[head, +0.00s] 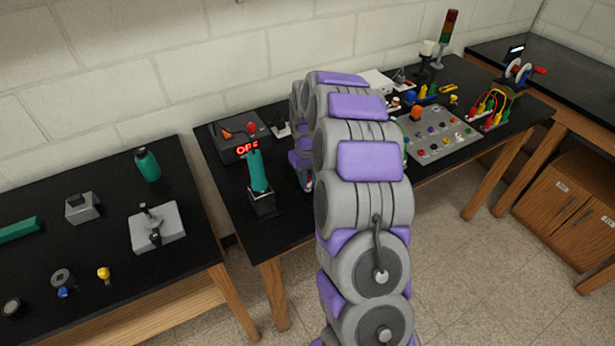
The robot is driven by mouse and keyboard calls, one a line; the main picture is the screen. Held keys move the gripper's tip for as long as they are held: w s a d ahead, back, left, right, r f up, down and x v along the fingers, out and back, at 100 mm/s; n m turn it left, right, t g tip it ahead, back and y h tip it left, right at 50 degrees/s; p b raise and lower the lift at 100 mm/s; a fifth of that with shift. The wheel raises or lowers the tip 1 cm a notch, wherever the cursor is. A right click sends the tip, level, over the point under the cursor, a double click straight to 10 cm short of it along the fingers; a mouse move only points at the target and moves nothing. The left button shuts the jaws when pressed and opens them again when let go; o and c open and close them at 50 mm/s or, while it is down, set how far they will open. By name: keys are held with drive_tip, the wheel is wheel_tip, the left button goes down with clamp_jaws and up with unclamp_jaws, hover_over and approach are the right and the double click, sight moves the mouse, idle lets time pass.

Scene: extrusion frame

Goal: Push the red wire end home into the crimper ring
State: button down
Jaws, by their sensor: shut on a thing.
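My arm crosses the middle of the head view and bends down over the dark middle table. My gripper (306,183) shows only as a small part at the left edge of the arm, low over the table. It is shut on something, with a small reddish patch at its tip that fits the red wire. The wire's end is hidden. A teal-handled tool (257,172) stands upright in a black base, left of my gripper and apart from it. I cannot tell whether it is the crimper. I cannot make out the ring.
A grey unit (240,140) with a red "OFF" display stands behind the teal tool. A grey button panel (441,134) and a rack of coloured leads (492,108) lie right of the arm. The left table (95,230) holds a teal bottle (147,165) and a grey fixture (157,230).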

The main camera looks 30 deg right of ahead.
drive_tip(key=shift+p, duration=0.3)
idle(0.5)
drive_tip(key=c, duration=0.9)
unclamp_jaws()
drive_tip(key=shift+r, duration=0.6)
drive_tip(key=shift+s+r+p, duration=0.2)
drive_tip(key=shift+r+p, duration=0.15)
drive_tip(key=shift+r, duration=0.3)
drive_tip(key=shift+s+r+p, duration=0.15)
drive_tip(key=shift+r+p, duration=0.2)
drive_tip(key=shift+r, duration=0.25)
drive_tip(key=s+a, duration=0.1)
drive_tip(key=s, duration=0.4)
drive_tip(key=s+a+p, duration=0.1)
drive_tip(key=s+a, duration=0.1)
drive_tip(key=s, duration=0.2)
drive_tip(key=s+a+r+p, duration=0.1)
drive_tip(key=s, duration=0.4)
drive_tip(key=shift+s+a+r, duration=0.1)
drive_tip(key=shift+s+a, duration=0.1)
drive_tip(key=shift+s, duration=0.1)
